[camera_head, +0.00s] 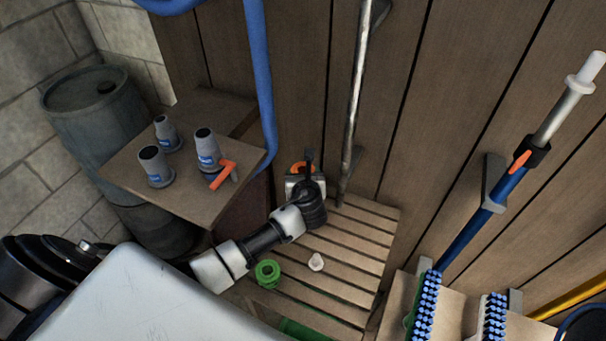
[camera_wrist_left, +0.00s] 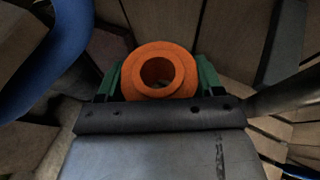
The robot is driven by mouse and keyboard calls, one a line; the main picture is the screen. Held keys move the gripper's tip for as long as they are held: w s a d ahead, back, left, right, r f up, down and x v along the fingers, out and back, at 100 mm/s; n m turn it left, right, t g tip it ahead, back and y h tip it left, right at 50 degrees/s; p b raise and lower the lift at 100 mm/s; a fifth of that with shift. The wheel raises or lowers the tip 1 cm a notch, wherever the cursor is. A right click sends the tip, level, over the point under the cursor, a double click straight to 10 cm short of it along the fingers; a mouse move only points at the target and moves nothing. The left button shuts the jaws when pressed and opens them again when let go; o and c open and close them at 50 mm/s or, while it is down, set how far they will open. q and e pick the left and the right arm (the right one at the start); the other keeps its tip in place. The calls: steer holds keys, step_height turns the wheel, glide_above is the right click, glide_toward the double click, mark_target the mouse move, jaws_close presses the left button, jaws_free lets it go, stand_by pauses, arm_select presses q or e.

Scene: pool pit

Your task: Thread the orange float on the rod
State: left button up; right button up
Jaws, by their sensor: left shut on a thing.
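The orange float (camera_head: 298,166) is a ring with a round central hole, mostly hidden behind my left gripper in the head view. In the left wrist view the float (camera_wrist_left: 184,74) sits between the green finger pads, its hole facing the camera. My left gripper (camera_wrist_left: 160,82) is shut on it. In the head view this gripper (camera_head: 304,180) is over the back of the slatted bench, left of the rod. The metal rod (camera_head: 357,95) stands by the plank wall above the bench. The float is apart from the rod. My right gripper is not in view.
A green ring (camera_head: 267,273) and a small white piece (camera_head: 316,262) lie on the slatted bench (camera_head: 365,240). Grey cups (camera_head: 207,148) and an orange-handled part (camera_head: 223,174) stand on a wooden shelf at left. A blue hose (camera_head: 262,80) hangs nearby. Brushes (camera_head: 424,305) stand at right.

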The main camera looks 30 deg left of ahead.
arm_select(q)
steer(key=shift+f, duration=0.15)
steer(key=shift+f, duration=0.25)
steer(key=shift+f, duration=0.15)
stand_by(0.4)
steer(key=shift+f+b, duration=1.9)
steer(key=shift+f, duration=0.85)
steer(key=shift+f, duration=0.15)
steer(key=shift+f+b, duration=1.5)
steer(key=shift+f, duration=0.7)
steer(key=shift+f, duration=0.1)
steer(key=shift+f+b, duration=0.9)
steer(key=shift+f, duration=0.55)
